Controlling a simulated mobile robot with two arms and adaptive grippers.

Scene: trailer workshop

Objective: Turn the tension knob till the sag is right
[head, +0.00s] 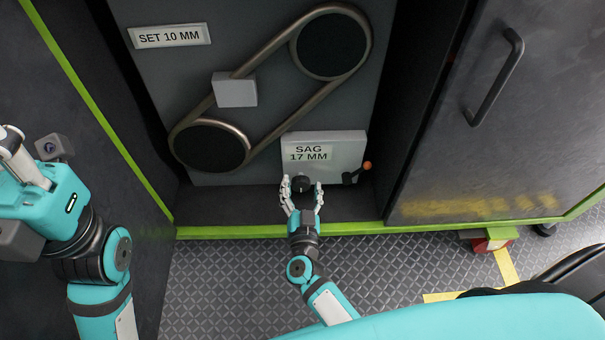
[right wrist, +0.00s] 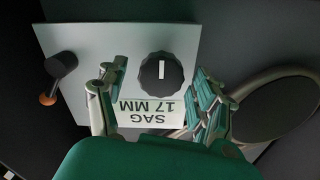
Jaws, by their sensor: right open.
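The black tension knob (head: 301,184) sits on a light grey panel (head: 345,146) under a label that reads SAG 17 MM (head: 309,153). In the right wrist view the knob (right wrist: 161,80) has a white mark across its face. My right gripper (head: 302,187) is open, with one finger on each side of the knob; in the right wrist view (right wrist: 155,85) gaps show between fingers and knob. My left gripper (head: 22,160) is at the left edge, its fingers partly cut off, so its opening is unclear. A plate reads SET 10 MM (head: 170,36).
A belt (head: 272,43) runs around two dark pulleys (head: 334,46) above the panel, with a grey block (head: 235,90) on it. A lever with an orange tip (head: 367,165) is right of the knob. A cabinet door with a handle (head: 497,76) stands at the right.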

